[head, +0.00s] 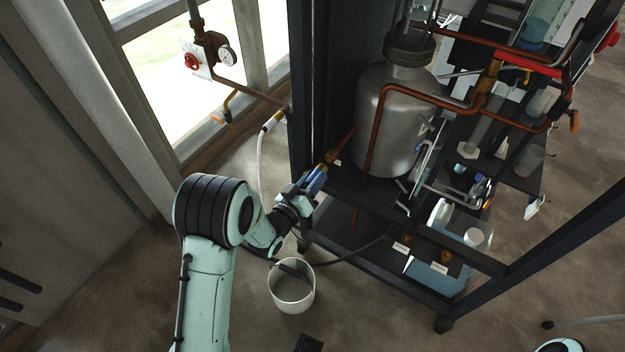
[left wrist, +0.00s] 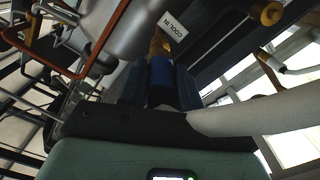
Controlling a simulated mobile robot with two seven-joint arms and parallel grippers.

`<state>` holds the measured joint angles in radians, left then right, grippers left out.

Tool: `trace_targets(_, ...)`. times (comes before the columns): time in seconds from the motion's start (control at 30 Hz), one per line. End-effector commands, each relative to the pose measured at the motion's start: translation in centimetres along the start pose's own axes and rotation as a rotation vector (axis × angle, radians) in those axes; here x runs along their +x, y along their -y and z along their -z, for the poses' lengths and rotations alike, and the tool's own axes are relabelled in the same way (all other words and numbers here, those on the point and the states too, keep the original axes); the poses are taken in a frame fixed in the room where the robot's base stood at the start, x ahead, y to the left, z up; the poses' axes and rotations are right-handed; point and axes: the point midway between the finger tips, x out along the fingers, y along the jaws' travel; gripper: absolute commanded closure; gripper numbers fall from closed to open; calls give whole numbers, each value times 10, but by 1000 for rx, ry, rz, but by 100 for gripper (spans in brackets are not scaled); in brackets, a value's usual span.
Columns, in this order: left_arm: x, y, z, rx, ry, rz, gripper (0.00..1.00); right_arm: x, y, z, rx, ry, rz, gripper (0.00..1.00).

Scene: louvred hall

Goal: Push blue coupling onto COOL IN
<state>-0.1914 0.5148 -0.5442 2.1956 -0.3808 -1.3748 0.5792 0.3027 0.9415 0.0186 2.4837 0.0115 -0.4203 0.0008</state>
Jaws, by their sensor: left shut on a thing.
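My left gripper (head: 318,180) is shut on the blue coupling (left wrist: 160,75), which lies between its fingers. The coupling also shows as a small blue patch in the head view. It points up at a brass port (left wrist: 160,43), beside a white label (left wrist: 173,27) reading COOL IN. In the left wrist view the coupling's far end meets the brass in line with it; I cannot tell how far it is pushed on. The gripper hides much of the coupling. My right gripper is not in view.
A dark rack holds a grey metal vessel (head: 392,125) and copper pipes (head: 425,92). A white hose (head: 261,158) hangs left of the rack, below a wall valve (head: 208,52). A dark hose (head: 355,258) runs low. A white bucket (head: 291,289) stands on the floor.

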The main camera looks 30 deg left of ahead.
Motion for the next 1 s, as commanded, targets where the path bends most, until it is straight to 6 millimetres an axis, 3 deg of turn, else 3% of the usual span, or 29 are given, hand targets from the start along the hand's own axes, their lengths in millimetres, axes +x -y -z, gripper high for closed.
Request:
trace_targets(0.77, 28, 1, 0, 0, -2, 0, 100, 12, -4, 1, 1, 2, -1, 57)
trace_targets(1.0, 27, 1, 0, 0, -1, 0, 100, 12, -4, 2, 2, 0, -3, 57)
